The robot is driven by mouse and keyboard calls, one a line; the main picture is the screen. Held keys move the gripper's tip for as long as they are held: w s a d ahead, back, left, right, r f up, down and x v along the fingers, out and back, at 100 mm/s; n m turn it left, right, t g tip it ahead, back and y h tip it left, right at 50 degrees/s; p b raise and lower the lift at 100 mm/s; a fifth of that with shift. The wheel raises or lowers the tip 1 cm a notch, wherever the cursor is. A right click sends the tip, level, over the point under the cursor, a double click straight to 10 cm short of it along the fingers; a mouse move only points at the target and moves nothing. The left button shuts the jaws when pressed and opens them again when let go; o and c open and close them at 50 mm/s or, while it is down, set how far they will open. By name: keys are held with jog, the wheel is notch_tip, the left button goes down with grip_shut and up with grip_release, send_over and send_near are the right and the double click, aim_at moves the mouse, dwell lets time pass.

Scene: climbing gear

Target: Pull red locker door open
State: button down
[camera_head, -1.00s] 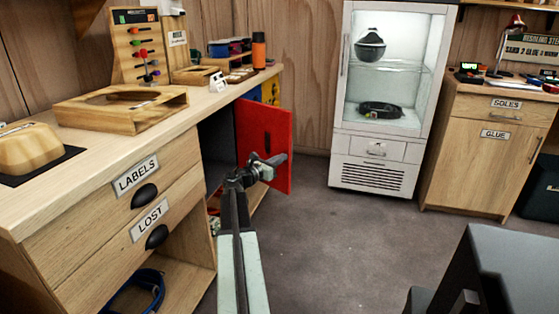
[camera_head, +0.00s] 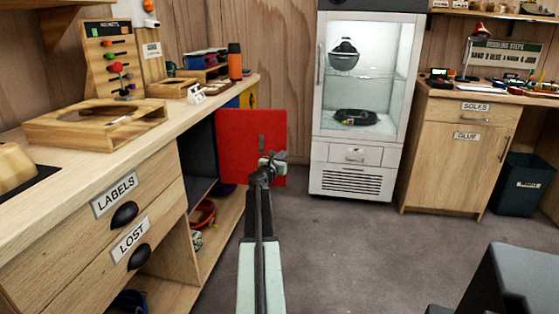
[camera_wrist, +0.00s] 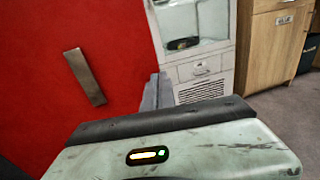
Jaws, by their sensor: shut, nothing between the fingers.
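The red locker door (camera_head: 238,150) stands swung out from the bench, with the dark inside of its locker (camera_head: 199,158) showing to its left. In the wrist view the red door (camera_wrist: 50,110) fills the left side, with a grey metal handle strip (camera_wrist: 85,77) on its face. My gripper (camera_head: 272,163) is shut and empty, in front of the door's lower right part in the head view. Its fingers also show in the wrist view (camera_wrist: 156,92), by the door's right edge and apart from the handle. I cannot tell whether they touch the door.
A wooden bench (camera_head: 150,142) with labelled drawers runs along the left. A yellow locker front (camera_head: 249,98) shows behind the door. A glass-fronted cabinet (camera_head: 357,155) and a wooden cupboard (camera_head: 455,170) stand beyond.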

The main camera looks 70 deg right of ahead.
jog(key=shift+w+d, duration=0.3)
jog(key=s+a, duration=0.5)
jog(key=a, duration=0.8)
jog(key=shift+s, duration=0.15)
